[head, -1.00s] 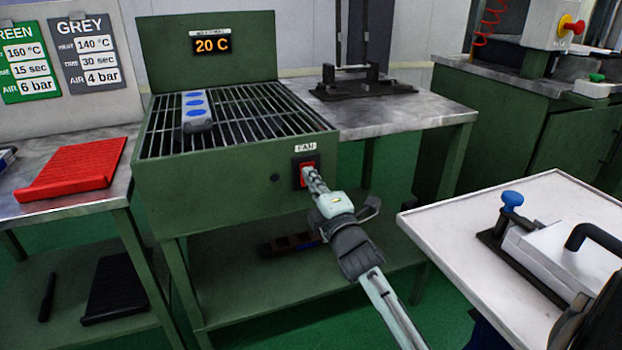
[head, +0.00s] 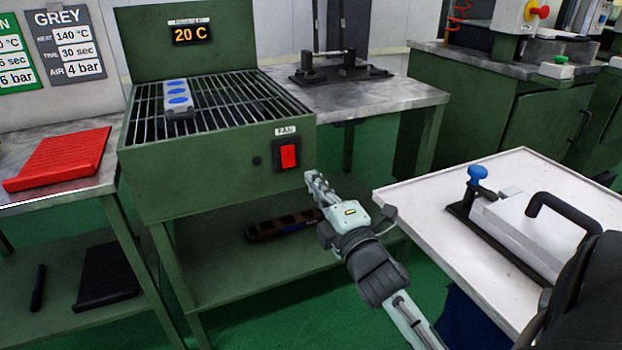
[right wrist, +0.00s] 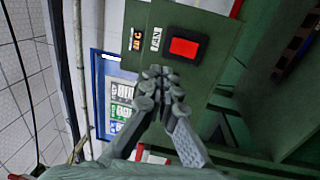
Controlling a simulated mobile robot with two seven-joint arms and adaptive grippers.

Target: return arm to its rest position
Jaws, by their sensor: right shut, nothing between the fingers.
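My right gripper (head: 312,176) is shut and empty in the head view, a little below and right of the red fan switch (head: 288,156) on the front of the green cooling unit (head: 200,178). The fingers are apart from the switch. In the right wrist view the closed fingertips (right wrist: 163,80) show below and left of the red switch (right wrist: 183,48). The display (head: 191,33) reads 20 C. A grey mould with blue ovals (head: 178,92) lies on the unit's grill. My left gripper is not in view.
A white-topped table (head: 420,196) with a blue-knobbed clamp device (head: 478,172) stands at the right, near my right arm. A red ribbed tray (head: 58,158) lies on the metal table at the left. A dark brown slotted piece (head: 285,224) lies on the shelf below.

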